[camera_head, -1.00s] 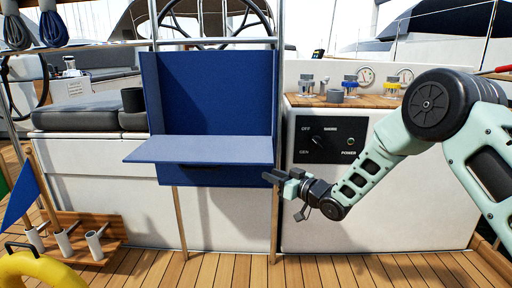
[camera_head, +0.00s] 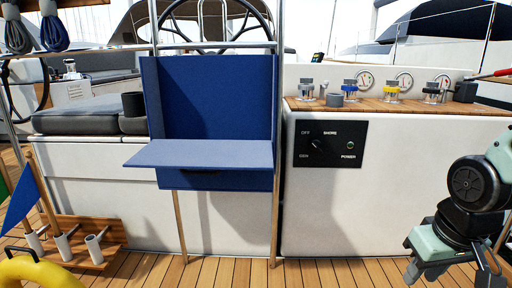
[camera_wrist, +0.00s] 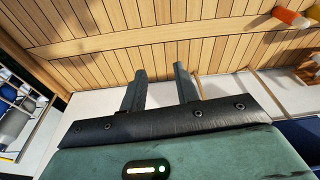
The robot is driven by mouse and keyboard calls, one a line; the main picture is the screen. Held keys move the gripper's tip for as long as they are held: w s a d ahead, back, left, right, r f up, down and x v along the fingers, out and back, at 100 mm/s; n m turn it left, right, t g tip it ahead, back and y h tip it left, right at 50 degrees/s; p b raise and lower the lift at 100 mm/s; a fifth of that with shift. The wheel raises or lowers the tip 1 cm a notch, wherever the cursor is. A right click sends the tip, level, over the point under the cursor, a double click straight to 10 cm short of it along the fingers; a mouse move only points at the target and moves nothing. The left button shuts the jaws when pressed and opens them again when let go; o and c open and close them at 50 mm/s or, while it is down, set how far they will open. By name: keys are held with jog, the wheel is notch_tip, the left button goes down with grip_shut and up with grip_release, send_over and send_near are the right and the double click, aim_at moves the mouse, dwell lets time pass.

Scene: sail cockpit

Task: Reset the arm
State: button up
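My gripper (camera_head: 428,270) is at the lower right in the head view, low over the deck and in front of the white cabinet's right part. In the wrist view my gripper (camera_wrist: 160,90) has its two fingers apart with nothing between them, pointing toward the wooden deck (camera_wrist: 190,50). My arm is folded at the right edge of the head view. Part of it lies outside the picture.
A blue box with a lowered flap (camera_head: 200,153) stands mid-view. The white cabinet (camera_head: 400,190) bears a power panel (camera_head: 330,143) and several winch-like fittings. A wooden rack (camera_head: 85,250) with a blue flag (camera_head: 22,203) and a yellow ring (camera_head: 25,272) sit at left. The middle deck is clear.

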jog(key=s+a+r+n+g+p, duration=0.1)
jog(key=s+a+r+n+p, duration=0.25)
jog(key=s+a, duration=0.35)
jog(key=s+a+r+n+g+p, duration=0.1)
jog(key=s+a+r+n+p, duration=0.1)
jog(key=s+a+r+n, duration=0.5)
notch_tip(320, 180, up, 34)
jog(key=w+a+m+p, duration=0.1)
jog(key=m+p, duration=0.2)
jog(key=p, duration=3.3)
jog(key=shift+w+a+m+p, duration=0.15)
jog(key=shift+w+m+p, duration=0.15)
jog(key=shift+w+m, duration=0.05)
